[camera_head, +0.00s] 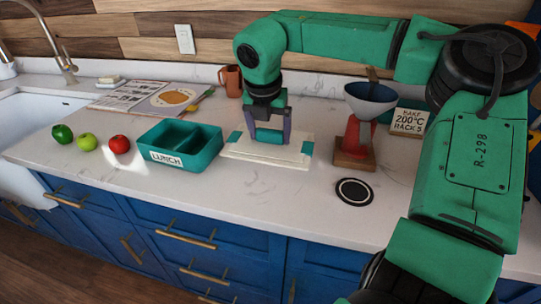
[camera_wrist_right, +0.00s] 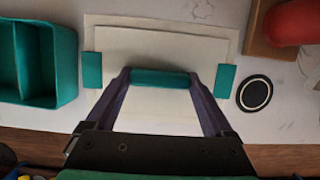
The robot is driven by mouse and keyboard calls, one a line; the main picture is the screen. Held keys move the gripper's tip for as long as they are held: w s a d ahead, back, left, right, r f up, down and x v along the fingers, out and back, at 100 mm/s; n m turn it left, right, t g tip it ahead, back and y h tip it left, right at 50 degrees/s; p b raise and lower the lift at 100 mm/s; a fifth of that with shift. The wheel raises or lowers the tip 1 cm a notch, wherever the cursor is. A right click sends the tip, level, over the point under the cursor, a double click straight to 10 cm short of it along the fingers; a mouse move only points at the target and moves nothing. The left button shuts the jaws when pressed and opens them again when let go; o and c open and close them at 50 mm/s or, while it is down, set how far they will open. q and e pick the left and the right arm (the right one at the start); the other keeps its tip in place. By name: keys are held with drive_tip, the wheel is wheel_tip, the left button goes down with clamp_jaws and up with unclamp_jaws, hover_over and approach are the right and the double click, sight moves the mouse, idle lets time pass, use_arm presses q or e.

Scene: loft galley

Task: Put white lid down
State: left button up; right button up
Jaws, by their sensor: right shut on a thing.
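The white lid (camera_head: 285,151) is a flat rectangular panel with teal clips at its two ends. It shows in the wrist view (camera_wrist_right: 160,45) with a teal handle bar (camera_wrist_right: 160,78) across its middle. My right gripper (camera_head: 268,137) points down, shut on that handle, its two purple-grey fingers at the bar's ends. The lid lies level over a slightly larger cream mat (camera_wrist_right: 160,19) on the counter; whether it touches the mat I cannot tell. The teal lunch box (camera_head: 203,160), open with compartments, stands just left of the lid. My left gripper is not in view.
A red stand with a dark funnel (camera_head: 372,98) on a wooden base (camera_head: 355,155) is close right of the lid. A black round coaster (camera_head: 354,191) lies in front. A red apple (camera_head: 120,144) and green fruit are left. A mug (camera_head: 231,80) stands behind.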

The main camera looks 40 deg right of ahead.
sight(268, 149)
wheel_tip(268, 149, down, 7)
drive_tip(key=shift+a+p, duration=0.1)
drive_tip(key=shift+p, duration=0.25)
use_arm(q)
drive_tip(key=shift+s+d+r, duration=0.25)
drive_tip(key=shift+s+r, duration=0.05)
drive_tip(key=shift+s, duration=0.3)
use_arm(e)
drive_tip(key=shift+f+b, duration=0.2)
drive_tip(key=shift+b, duration=0.15)
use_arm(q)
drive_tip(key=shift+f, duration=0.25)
use_arm(e)
drive_tip(key=o, duration=1.1)
drive_tip(key=shift+r, duration=0.2)
drive_tip(key=shift+r+p, duration=0.3)
drive_tip(key=b+v, duration=0.1)
drive_tip(key=v, duration=1)
drive_tip(key=shift+s+a+r, duration=0.1)
drive_tip(key=shift+a+r, duration=0.05)
drive_tip(key=shift+r, duration=0.1)
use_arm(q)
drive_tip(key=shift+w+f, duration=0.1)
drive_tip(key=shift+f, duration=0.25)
